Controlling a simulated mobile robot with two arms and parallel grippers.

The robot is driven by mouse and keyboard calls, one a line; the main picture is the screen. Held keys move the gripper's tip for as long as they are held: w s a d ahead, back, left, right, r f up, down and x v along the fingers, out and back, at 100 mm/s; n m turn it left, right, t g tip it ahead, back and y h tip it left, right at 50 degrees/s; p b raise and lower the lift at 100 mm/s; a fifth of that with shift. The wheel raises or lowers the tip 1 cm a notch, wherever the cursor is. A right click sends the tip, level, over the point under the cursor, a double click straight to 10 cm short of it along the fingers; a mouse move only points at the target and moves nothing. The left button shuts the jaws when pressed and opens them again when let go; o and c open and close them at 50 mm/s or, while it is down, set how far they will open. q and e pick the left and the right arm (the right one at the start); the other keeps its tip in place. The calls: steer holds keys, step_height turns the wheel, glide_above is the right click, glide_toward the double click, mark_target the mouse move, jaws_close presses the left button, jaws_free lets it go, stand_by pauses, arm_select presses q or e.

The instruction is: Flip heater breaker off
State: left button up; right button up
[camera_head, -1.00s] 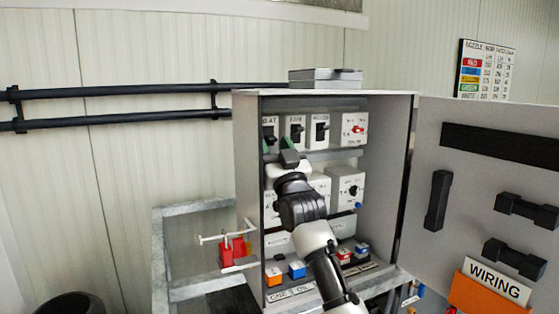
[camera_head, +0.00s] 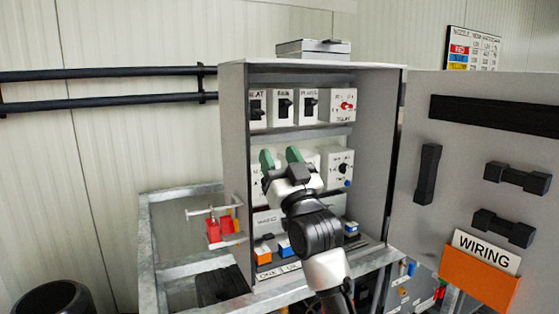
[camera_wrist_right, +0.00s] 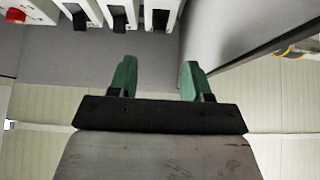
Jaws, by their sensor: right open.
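The heater breaker, labelled HEAT (camera_head: 257,110), is the leftmost white switch with a black lever in the cabinet's top row. Whether its lever is up or down is too small to tell. My right gripper (camera_head: 281,156) is open and empty, with its green fingertips apart, below the top row and in front of the lower row. In the right wrist view the open fingers (camera_wrist_right: 158,78) point toward the switches, apart from them. The breaker at the row's end (camera_wrist_right: 160,14) there appears to be the heater one. My left gripper is not in view.
Two more breakers (camera_head: 297,107) and a relay box with a red knob (camera_head: 345,104) share the row. The cabinet's left wall (camera_head: 234,150) and open door (camera_head: 430,120) flank the space. A red lockout piece (camera_head: 220,230) hangs at the left.

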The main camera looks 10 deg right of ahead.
mark_target(261, 113)
step_height(261, 113, up, 8)
steer(key=s+g+h+p, duration=0.2)
steer(key=g+p, duration=0.5)
steer(key=p, duration=0.7)
steer(key=p+x, duration=0.1)
steer(key=x, duration=0.1)
steer(key=p+x, duration=0.2)
steer(key=x, duration=0.1)
steer(key=p+x, duration=0.1)
steer(key=x, duration=0.2)
steer(key=shift+w+d+r+p, duration=0.25)
steer(key=shift+w+p, duration=0.05)
steer(key=shift+w, duration=0.05)
steer(key=shift+x, duration=0.85)
steer(key=shift+f, duration=0.15)
